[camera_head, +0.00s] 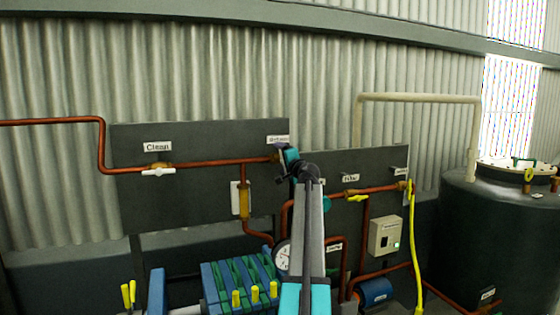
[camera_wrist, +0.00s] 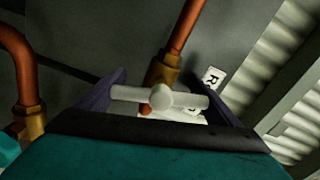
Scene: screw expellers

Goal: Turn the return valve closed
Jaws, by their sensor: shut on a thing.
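The return valve is on the copper pipe at the top right of the left dark panel, under a white label (camera_head: 278,140) that is partly covered. Its white handle (camera_wrist: 161,97) shows in the wrist view, lying roughly crosswise to the copper pipe above it. My gripper (camera_wrist: 165,88) has one purple finger at each end of this handle and is shut on it. In the head view my gripper (camera_head: 284,153) and arm hide the valve. Part of the label (camera_wrist: 211,77) shows behind the handle in the wrist view, with a letter R.
A white-handled valve (camera_head: 158,171) sits under the "Clean" label on the left. A sight tube (camera_head: 243,199), a round gauge (camera_head: 283,256), a yellow-handled valve (camera_head: 357,198) and a dark tank (camera_head: 500,235) are nearby. Copper pipes (camera_wrist: 25,75) run close to my gripper.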

